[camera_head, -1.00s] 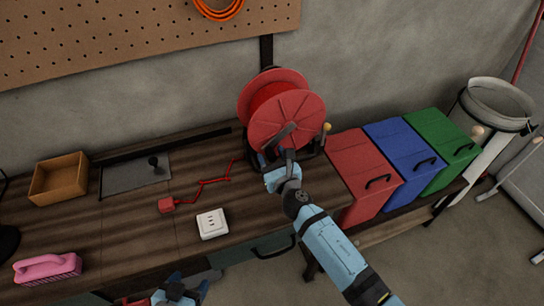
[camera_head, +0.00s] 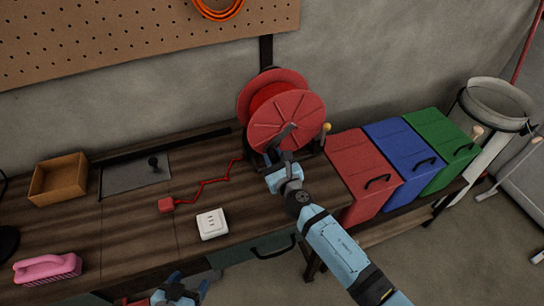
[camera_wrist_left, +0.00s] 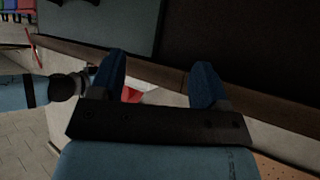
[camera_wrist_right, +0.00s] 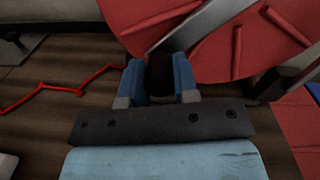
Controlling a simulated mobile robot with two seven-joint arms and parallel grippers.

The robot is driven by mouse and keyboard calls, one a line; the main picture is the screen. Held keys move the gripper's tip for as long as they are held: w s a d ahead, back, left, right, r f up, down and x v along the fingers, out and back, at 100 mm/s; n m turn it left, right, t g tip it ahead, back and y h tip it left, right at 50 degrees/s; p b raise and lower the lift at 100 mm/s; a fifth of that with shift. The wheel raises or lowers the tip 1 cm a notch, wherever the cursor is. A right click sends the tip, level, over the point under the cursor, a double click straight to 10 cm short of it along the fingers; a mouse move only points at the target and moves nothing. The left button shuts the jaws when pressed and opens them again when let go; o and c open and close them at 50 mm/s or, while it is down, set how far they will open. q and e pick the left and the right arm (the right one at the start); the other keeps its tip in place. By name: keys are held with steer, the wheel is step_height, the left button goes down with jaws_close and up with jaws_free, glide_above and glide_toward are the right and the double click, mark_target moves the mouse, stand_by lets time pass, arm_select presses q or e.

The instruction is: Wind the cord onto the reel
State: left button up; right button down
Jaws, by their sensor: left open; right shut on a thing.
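The red reel (camera_head: 287,117) stands on a black frame at the back right of the workbench. My right gripper (camera_head: 276,158) is at the front of the reel, shut on its dark crank handle. The right wrist view shows the handle (camera_wrist_right: 160,72) between the two blue fingers. The red cord (camera_head: 205,184) runs in a zigzag over the bench from the reel to a red plug (camera_head: 167,204). It also shows in the right wrist view (camera_wrist_right: 65,89). My left gripper (camera_wrist_left: 156,85) is open and empty, low at the bench's front edge.
A white socket block (camera_head: 212,223) lies in front of the cord. A pink brush (camera_head: 47,269), a wooden box (camera_head: 58,180) and a grey plate with a black knob (camera_head: 136,174) are on the left. Red, blue and green bins (camera_head: 402,155) stand right of the reel.

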mark_target(280, 148)
steer(key=shift+w+d+f+n, duration=0.15)
steer(key=shift+d+f+n, duration=0.15)
steer(key=shift+n, duration=0.25)
steer(key=shift+w+d+f+n, duration=0.1)
steer(key=shift+d+f+n, duration=0.1)
steer(key=shift+d+n, duration=0.3)
steer(key=shift+w+d+f+n+p, duration=0.25)
steer(key=shift+d+n+p, duration=0.25)
steer(key=shift+n, duration=0.4)
steer(key=shift+w+d+f+n+p, duration=0.1)
steer(key=shift+d+f+n+p, duration=0.35)
steer(key=shift+n, duration=0.4)
steer(key=shift+r, duration=0.1)
steer(key=c, duration=0.9)
jaws_free()
steer(key=shift+s+d, duration=0.1)
steer(key=v, duration=1.3)
steer(key=shift+s+r, duration=0.2)
steer(key=shift+s, duration=0.15)
